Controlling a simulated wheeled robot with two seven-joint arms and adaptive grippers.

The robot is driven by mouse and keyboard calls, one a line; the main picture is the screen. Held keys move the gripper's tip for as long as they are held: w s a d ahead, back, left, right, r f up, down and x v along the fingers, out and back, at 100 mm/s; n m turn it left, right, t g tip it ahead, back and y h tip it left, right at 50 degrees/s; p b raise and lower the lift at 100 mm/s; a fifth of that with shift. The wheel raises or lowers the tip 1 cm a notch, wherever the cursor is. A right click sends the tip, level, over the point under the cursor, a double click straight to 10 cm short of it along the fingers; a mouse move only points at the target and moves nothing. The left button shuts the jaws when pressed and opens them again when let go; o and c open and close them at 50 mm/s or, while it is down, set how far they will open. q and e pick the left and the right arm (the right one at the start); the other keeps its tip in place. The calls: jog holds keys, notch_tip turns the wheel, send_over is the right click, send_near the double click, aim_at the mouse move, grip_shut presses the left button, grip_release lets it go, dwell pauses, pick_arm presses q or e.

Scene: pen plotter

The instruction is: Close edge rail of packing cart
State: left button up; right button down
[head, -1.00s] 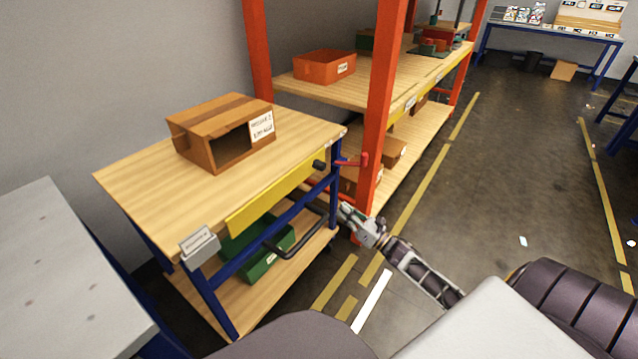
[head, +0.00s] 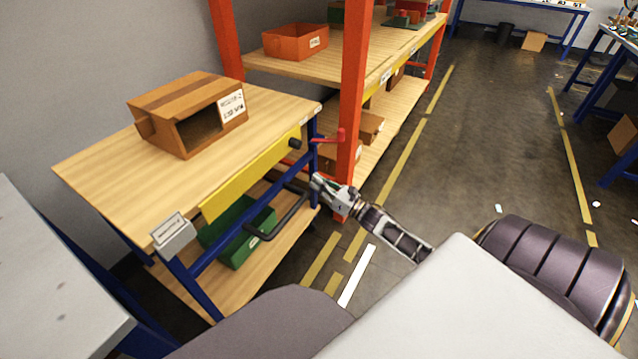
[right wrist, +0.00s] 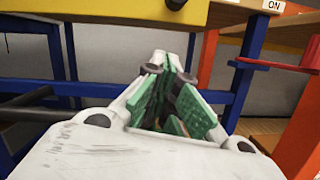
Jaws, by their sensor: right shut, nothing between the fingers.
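The packing cart (head: 100,168) has a wooden top, blue legs and a lower wooden shelf. Its yellow edge rail (head: 240,188) runs along the aisle-side edge, with a black knob (head: 295,144) near its far end. In the right wrist view the yellow rail (right wrist: 120,10) crosses the top, above the fingers. My right gripper (head: 316,183) is beside the cart's far leg, below the rail's far end and apart from the rail. In the right wrist view its green-padded fingers (right wrist: 175,75) are shut and empty. My left gripper is not in view.
A red lever (head: 330,137) sticks out between the cart and the orange rack post (head: 352,100). A black handle (head: 283,218) juts from the cart's side. A cardboard box (head: 190,112) stands on top; a green bin (head: 240,232) sits below.

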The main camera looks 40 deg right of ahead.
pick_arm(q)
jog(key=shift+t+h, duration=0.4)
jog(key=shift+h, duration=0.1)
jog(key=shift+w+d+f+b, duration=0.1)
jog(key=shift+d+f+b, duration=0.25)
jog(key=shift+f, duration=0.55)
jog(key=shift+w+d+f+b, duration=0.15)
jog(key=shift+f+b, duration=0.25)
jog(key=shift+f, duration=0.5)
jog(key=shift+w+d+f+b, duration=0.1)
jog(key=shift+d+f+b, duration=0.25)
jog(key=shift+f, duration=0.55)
pick_arm(e)
jog(key=w+a+r, duration=0.2)
jog(key=w+r, duration=0.4)
jog(key=w, duration=0.1)
jog(key=shift+w, duration=0.4)
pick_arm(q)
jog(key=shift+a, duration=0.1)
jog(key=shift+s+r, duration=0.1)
